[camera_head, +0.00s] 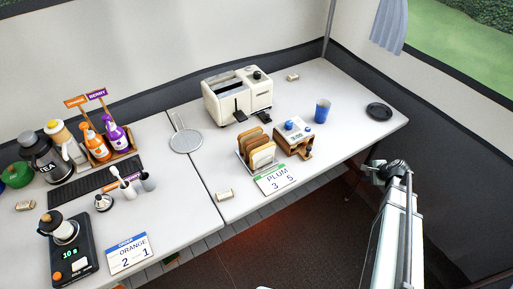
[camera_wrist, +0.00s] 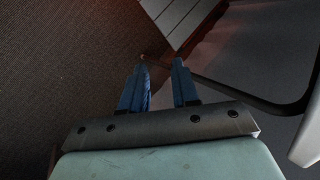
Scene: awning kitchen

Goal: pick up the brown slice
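Several bread slices stand in a rack near the front edge of the counter in the head view. A brown slice (camera_head: 253,137) stands at the back of the rack, and paler slices (camera_head: 262,157) stand in front of it. In the wrist view, my gripper (camera_wrist: 160,68) has two blue fingers with a clear gap between them, and nothing is between them. In the head view, my arm is at the right, away from the counter's front edge, and the fingertips are hard to make out. The slices do not show in the wrist view.
A white toaster (camera_head: 227,101) stands behind the rack. A PLUM card (camera_head: 276,179) stands in front. A blue cup (camera_head: 322,110) and black dish (camera_head: 379,111) are farther right. Bottles and a scale (camera_head: 72,256) are left.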

